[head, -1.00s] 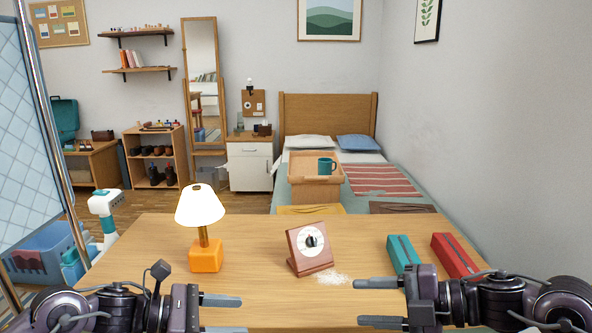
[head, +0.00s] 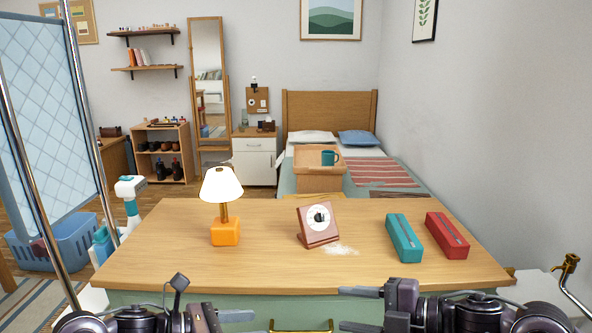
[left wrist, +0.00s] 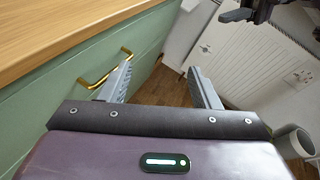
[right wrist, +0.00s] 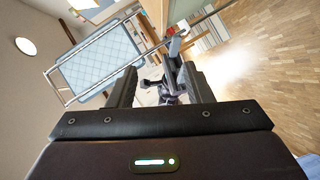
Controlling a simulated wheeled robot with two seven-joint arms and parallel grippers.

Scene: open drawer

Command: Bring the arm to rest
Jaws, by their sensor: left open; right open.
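My left gripper (head: 222,322) is low at the bottom of the head view, in front of the green drawer front. In the left wrist view its two fingers (left wrist: 165,88) stand apart with nothing between them. My right gripper (head: 360,309) is also at the bottom of the head view, pointing left, open and empty. In the right wrist view its fingers (right wrist: 160,88) are apart, with my other arm beyond them. The brass drawer handle (head: 301,327) shows between the grippers and also in the left wrist view (left wrist: 95,82). The drawer looks shut as far as it shows.
The wooden tabletop (head: 270,262) carries an orange lamp (head: 225,230), a dial on a stand (head: 319,225), a teal box (head: 404,240) and a red box (head: 447,236). A screen (head: 52,125) and a blue basket (head: 60,245) stand left. A bed is behind.

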